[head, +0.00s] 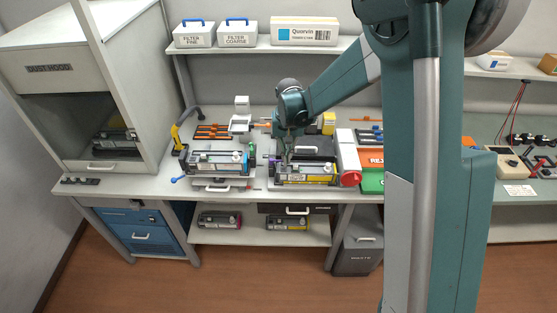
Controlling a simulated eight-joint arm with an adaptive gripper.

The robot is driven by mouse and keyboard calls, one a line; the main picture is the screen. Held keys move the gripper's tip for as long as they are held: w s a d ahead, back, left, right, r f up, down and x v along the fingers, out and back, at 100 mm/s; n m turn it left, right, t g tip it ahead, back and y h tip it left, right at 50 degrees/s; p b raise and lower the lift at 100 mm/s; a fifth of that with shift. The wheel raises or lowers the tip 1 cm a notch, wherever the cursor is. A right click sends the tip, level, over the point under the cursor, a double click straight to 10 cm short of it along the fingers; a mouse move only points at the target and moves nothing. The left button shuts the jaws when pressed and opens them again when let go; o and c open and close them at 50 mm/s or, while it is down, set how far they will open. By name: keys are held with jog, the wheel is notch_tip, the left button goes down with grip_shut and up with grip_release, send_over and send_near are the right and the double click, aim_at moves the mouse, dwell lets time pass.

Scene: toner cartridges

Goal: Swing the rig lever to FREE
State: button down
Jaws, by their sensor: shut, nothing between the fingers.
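A rig on the bench holds a cartridge with a cyan label (218,162). A short lever with a blue knob (175,180) sticks out at the rig's left side. It looks like the rig lever, but no FREE marking can be read. A second cartridge with a yellow label (305,173) sits in a cradle to the right. My gripper (288,157) points down just above the left end of the yellow cartridge, well to the right of the blue knob. It is small and partly dark in this view; its fingers look shut and empty. Contact with anything below cannot be made out.
A dust hood (112,165) stands at the left. A yellow-handled tool (176,137) and an orange rack (212,131) lie behind the rig. A red bin (371,157) and a green bin (372,181) stand right of the cradle. My arm hides part of the bench.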

jog(key=shift+f+b, duration=0.45)
jog(key=shift+f, duration=0.1)
dwell(0.4)
jog(key=shift+s+d+f+b, duration=0.1)
jog(key=shift+s+f+b, duration=0.15)
jog(key=shift+f+b, duration=0.1)
dwell(0.4)
jog(key=shift+w+d, duration=0.25)
jog(key=shift+w, duration=0.35)
jog(key=shift+w+b, duration=0.35)
jog(key=shift+w, duration=0.05)
jog(key=shift+w+a, duration=0.25)
jog(key=shift+w, duration=0.65)
dwell(1.1)
jog(key=shift+w+a+b, duration=0.1)
jog(key=shift+w+b, duration=0.25)
jog(key=shift+w, duration=0.05)
jog(key=shift+w+r, duration=0.1)
